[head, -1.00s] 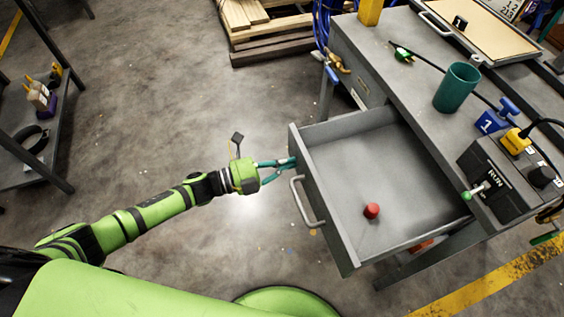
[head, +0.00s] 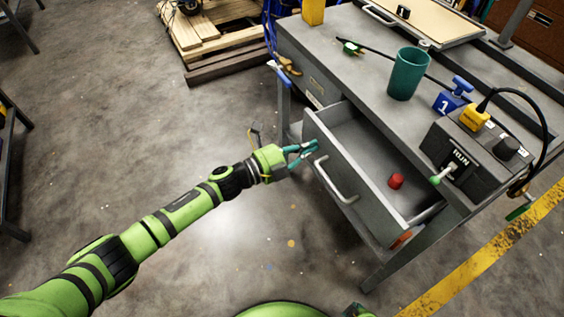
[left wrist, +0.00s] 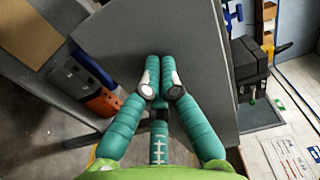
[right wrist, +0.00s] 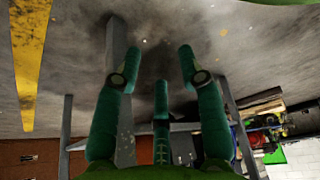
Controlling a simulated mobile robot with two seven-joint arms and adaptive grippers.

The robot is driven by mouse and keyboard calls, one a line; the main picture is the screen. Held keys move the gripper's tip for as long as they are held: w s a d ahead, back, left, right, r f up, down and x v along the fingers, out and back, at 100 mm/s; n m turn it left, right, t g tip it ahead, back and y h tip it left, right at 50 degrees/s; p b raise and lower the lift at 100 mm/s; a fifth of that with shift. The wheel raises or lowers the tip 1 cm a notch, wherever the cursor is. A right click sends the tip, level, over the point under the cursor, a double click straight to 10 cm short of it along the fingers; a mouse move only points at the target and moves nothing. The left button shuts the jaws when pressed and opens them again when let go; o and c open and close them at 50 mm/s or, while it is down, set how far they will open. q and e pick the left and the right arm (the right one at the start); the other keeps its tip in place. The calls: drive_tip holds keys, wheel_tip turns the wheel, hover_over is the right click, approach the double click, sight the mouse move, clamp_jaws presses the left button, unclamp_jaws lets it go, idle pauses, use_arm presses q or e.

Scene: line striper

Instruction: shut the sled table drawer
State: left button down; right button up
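The grey sled table drawer (head: 357,172) is partly open, pulled out from the grey table (head: 345,62). Its bar handle (head: 335,183) is on the front face. A red knob-like object (head: 396,181) lies inside the drawer. My left gripper (head: 314,148) is at the left part of the drawer front, beside the handle and not around it. In the left wrist view its teal fingers (left wrist: 160,66) are together against a grey panel, with nothing visible between them. My right gripper (right wrist: 158,55) is open and empty over the floor, and is out of the head view.
A wooden pallet (head: 212,40) lies at the back.

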sight(344, 142)
use_arm(q)
drive_tip(key=x, duration=0.1)
drive_tip(key=b+x, duration=0.1)
drive_tip(key=shift+w+d+f, duration=0.15)
drive_tip(key=shift+d+f, duration=0.05)
drive_tip(key=shift+d, duration=0.15)
drive_tip(key=b+x, duration=0.4)
drive_tip(key=x, duration=0.3)
drive_tip(key=shift+w+d, duration=0.15)
drive_tip(key=shift+d, duration=0.05)
drive_tip(key=shift+w+d+r, duration=0.1)
drive_tip(key=shift+w+d, duration=0.2)
drive_tip(key=shift+d, duration=0.25)
drive_tip(key=shift+w+d+b, duration=0.1)
drive_tip(key=shift+d+b, duration=0.05)
drive_tip(key=shift+b, duration=0.15)
drive_tip(key=shift+r, duration=0.2)
use_arm(e)
drive_tip(key=w+a, duration=0.1)
drive_tip(key=w+a+g, duration=0.1)
drive_tip(key=shift+w+a+r, duration=0.2)
drive_tip(key=shift+w+r, duration=0.15)
drive_tip(key=shift+r, duration=0.05)
use_arm(q)
drive_tip(key=shift+r, duration=0.15)
